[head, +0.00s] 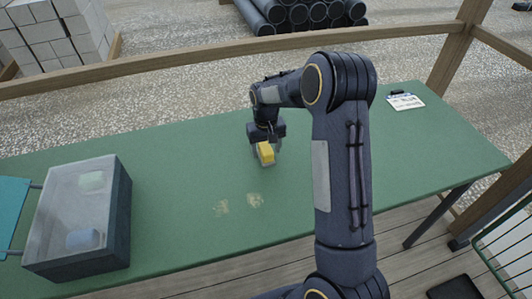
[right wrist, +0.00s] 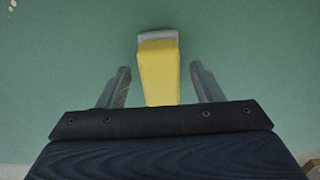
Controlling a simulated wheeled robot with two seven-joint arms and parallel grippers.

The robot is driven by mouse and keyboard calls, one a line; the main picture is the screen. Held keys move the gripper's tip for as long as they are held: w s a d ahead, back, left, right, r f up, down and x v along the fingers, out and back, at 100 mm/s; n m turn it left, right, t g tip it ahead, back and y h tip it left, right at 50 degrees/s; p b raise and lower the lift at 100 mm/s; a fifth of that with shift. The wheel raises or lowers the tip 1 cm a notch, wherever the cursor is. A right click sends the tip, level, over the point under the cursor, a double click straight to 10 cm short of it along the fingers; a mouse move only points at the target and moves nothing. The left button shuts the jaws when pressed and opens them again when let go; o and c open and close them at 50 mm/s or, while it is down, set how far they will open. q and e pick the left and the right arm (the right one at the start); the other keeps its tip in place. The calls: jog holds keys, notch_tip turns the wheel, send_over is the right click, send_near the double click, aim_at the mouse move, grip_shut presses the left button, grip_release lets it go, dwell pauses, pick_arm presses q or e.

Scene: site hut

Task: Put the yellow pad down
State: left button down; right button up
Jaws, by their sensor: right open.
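The yellow pad (head: 266,152) is a small yellow block with a grey layer along one side, on the green table. In the right wrist view the yellow pad (right wrist: 158,72) lies between the two fingers, with a gap on each side. My right gripper (head: 267,146) is open around it; its fingers (right wrist: 160,88) do not touch the pad in the wrist view. The pad appears to rest on the table top. My left gripper is not in view.
The green table (head: 180,163) has two pale smudges (head: 238,204) in front of the pad. A dark case with a clear lid (head: 85,205) stands at the left. A clipboard-like white card (head: 405,101) lies at the far right. The table between is clear.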

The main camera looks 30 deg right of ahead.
jog(key=shift+f, duration=0.35)
jog(key=shift+c, duration=0.4)
jog(key=c, duration=1)
jog(key=shift+o, duration=0.2)
jog(key=shift+r, duration=0.1)
jog(key=shift+w+r, duration=0.1)
jog(key=shift+r, duration=0.55)
jog(key=s+a+r+b, duration=0.2)
jog(key=s+a+r, duration=0.4)
jog(key=s+r, duration=0.5)
jog(key=shift+s+a+r, duration=0.25)
jog(key=shift+s+a, duration=0.1)
jog(key=shift+s, duration=0.45)
